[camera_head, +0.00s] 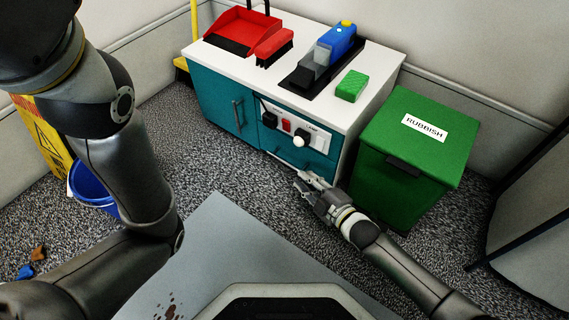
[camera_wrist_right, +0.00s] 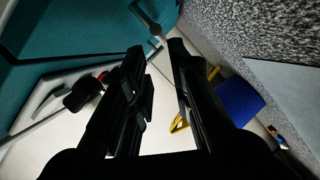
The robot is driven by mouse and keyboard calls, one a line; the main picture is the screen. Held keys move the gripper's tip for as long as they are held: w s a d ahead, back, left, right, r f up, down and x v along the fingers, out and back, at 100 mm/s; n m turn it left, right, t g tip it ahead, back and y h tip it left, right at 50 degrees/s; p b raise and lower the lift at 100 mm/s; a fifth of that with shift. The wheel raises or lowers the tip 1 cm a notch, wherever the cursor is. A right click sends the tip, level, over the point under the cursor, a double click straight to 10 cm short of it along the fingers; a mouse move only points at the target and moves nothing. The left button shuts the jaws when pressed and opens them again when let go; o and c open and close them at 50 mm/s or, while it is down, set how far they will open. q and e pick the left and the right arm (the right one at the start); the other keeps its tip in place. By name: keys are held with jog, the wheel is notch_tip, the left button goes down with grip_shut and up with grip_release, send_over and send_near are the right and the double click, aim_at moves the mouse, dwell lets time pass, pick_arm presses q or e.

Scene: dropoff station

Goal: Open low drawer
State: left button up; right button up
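A white-topped cabinet (camera_head: 372,88) with teal fronts stands ahead. Its low drawer (camera_head: 285,148) is the teal front below the socket panel and looks closed. My right gripper (camera_head: 303,181) is low in front of the cabinet's right part, close to its base. In the right wrist view, the two black fingers (camera_wrist_right: 157,52) are apart with nothing clearly between them. A metal handle (camera_wrist_right: 146,19) on a teal front (camera_wrist_right: 95,28) shows just beyond the fingertips. I cannot tell whether the fingers touch the cabinet. My left arm fills the left side; its gripper is out of view.
A green rubbish bin (camera_head: 410,160) stands close to the right of my right gripper. A blue bucket (camera_head: 90,185) and yellow sign (camera_head: 46,135) are at left.

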aim_at(287, 163)
jog(key=b+x, duration=0.7)
jog(key=x, duration=0.3)
jog(key=shift+f, duration=0.2)
jog(key=shift+w+a+r, duration=0.1)
jog(key=shift+a, duration=0.05)
grip_shut()
